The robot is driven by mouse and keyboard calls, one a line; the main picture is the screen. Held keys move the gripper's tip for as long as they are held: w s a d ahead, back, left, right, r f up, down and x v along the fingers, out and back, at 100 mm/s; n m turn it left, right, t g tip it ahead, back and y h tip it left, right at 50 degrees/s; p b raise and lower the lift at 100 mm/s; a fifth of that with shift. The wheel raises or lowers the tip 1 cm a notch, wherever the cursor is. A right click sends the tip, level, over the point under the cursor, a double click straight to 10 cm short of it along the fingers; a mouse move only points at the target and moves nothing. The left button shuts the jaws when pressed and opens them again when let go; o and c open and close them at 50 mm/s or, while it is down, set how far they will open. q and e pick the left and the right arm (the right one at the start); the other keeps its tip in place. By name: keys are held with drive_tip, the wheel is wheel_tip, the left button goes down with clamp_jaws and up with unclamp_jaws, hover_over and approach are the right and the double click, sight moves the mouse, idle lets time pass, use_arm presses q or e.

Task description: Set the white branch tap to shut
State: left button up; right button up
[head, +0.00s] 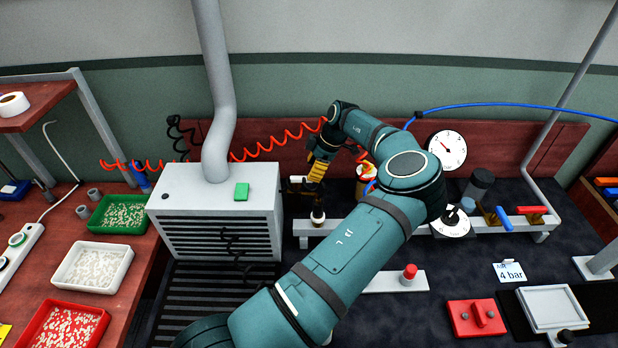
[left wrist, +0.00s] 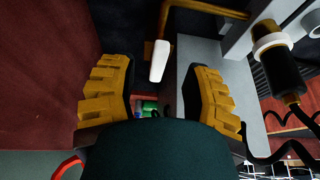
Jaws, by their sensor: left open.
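The white branch tap's lever handle (left wrist: 159,61) shows in the left wrist view, on a brass-coloured stem against the grey pipework. It lies between and just beyond the two fingertips, with a gap on each side. My left gripper (left wrist: 157,80) is open and empty around that line. In the head view my left gripper (head: 317,172) points down over the left end of the pipe rail, and a small white bit of the handle (head: 297,179) shows beside it. My arm hides much of the rail there. My right gripper is not in view.
A blue-handled tap (head: 504,218) and a red-handled tap (head: 532,210) sit at the rail's right end. A dial gauge (head: 446,150) stands behind my arm. A grey vented box (head: 220,212) stands left of the gripper. A dark cylindrical fitting (left wrist: 272,50) is close right of the fingers.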

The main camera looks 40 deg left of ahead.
sight(302, 179)
use_arm(q)
drive_tip(key=shift+x, duration=1.8)
drive_tip(key=shift+c, duration=0.4)
clamp_jaws()
